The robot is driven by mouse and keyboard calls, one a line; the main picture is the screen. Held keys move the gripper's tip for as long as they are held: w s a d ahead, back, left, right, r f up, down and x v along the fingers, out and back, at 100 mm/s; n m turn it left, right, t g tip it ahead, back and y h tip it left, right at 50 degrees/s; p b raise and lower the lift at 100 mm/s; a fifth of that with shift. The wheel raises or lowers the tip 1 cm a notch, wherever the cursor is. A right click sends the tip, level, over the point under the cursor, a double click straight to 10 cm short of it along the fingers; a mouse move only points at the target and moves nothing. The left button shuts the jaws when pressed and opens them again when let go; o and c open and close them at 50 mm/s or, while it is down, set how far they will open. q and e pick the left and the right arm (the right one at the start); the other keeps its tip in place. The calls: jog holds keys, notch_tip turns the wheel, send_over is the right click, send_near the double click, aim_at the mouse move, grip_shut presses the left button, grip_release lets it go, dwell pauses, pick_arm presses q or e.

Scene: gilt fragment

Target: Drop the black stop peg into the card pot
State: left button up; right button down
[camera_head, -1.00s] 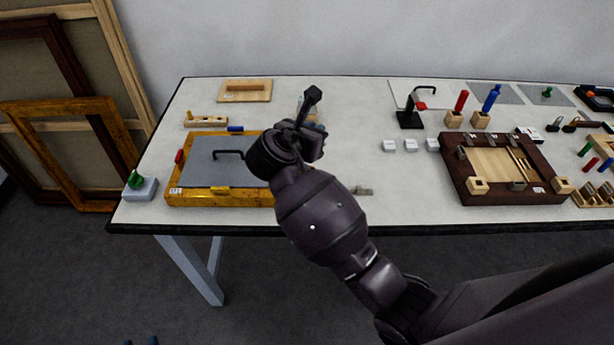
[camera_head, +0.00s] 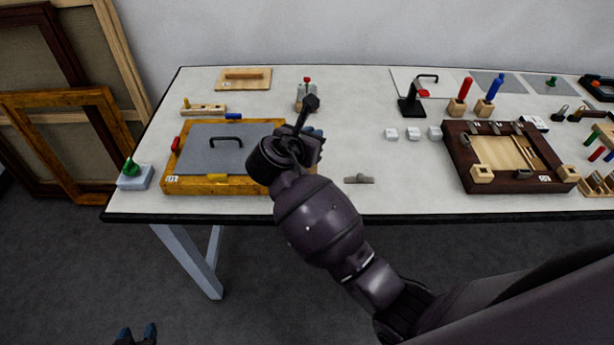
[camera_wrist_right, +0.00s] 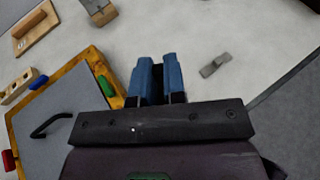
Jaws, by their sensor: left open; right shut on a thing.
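My right gripper (camera_wrist_right: 157,84) is shut on a dark thing that shows only as a narrow strip between its blue fingers in the right wrist view; it is likely the black stop peg (camera_wrist_right: 157,88). In the head view this gripper (camera_head: 314,133) is partly hidden by its own wrist, above the table right of the yellow-framed panel. A small greyish pot (camera_head: 304,103) with red and green tops stands just behind it; I cannot tell surely if this is the card pot. My left gripper (camera_head: 136,335) is open and empty, low at the bottom left, off the table.
The yellow-framed grey panel (camera_head: 215,184) with a black handle lies to the left. A grey clip-like piece (camera_head: 359,179) lies to the right near the front edge. White cubes (camera_head: 413,133) and a dark wooden frame (camera_head: 456,168) are further right. The table between is clear.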

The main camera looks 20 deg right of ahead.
jog(key=shift+f, duration=0.2)
jog(key=c, duration=1.1)
grip_release()
